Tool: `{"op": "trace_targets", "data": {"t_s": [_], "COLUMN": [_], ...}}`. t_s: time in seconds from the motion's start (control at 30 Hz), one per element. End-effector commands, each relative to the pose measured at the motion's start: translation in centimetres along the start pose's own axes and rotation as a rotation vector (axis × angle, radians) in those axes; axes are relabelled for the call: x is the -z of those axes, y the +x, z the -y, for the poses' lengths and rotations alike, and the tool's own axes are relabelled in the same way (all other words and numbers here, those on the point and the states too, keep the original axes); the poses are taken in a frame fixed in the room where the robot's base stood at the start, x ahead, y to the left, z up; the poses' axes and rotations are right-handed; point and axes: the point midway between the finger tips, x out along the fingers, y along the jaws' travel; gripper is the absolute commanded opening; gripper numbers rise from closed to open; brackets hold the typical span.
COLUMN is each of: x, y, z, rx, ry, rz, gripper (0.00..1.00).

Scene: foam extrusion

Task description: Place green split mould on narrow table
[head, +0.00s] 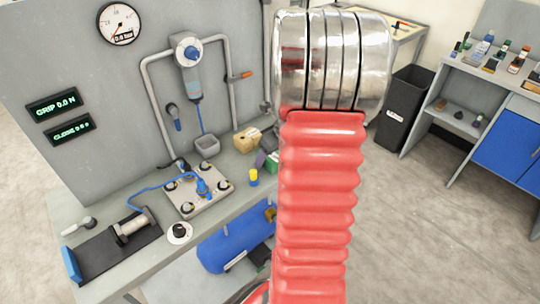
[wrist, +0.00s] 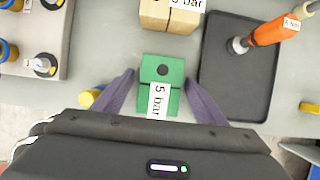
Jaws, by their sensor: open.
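The green split mould (wrist: 162,75) is a green block with a dark hole in its top and a white "5 bar" label; it sits on the grey bench in the wrist view. My gripper (wrist: 161,80) is open, with one dark finger on each side of the mould and small gaps to it. In the head view, the green mould (head: 272,161) is mostly hidden behind my red arm, and one gripper finger (head: 261,158) shows beside it. I cannot tell which piece of furniture is the narrow table.
A wooden "bar" block (wrist: 170,15) stands just behind the mould. A black tray (wrist: 238,70) with an orange-handled tool (wrist: 272,32) lies to the right. A yellow cylinder (wrist: 90,97) is close to the left finger. A black bin (head: 403,108) stands on the floor.

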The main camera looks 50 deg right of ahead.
Motion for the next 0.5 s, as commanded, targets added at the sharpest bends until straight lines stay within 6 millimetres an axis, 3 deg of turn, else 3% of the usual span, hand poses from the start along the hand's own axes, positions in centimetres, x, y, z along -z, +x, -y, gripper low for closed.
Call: {"op": "trace_targets", "data": {"t_s": [0.27,0.5], "x": [-0.1,-0.1], "y": [-0.7,-3.4], "z": [0.0,0.1], "rx": [0.0,0.003], "ry": [0.0,-0.001], "rz": [0.0,0.003], "gripper": [0.65,0.65]}}
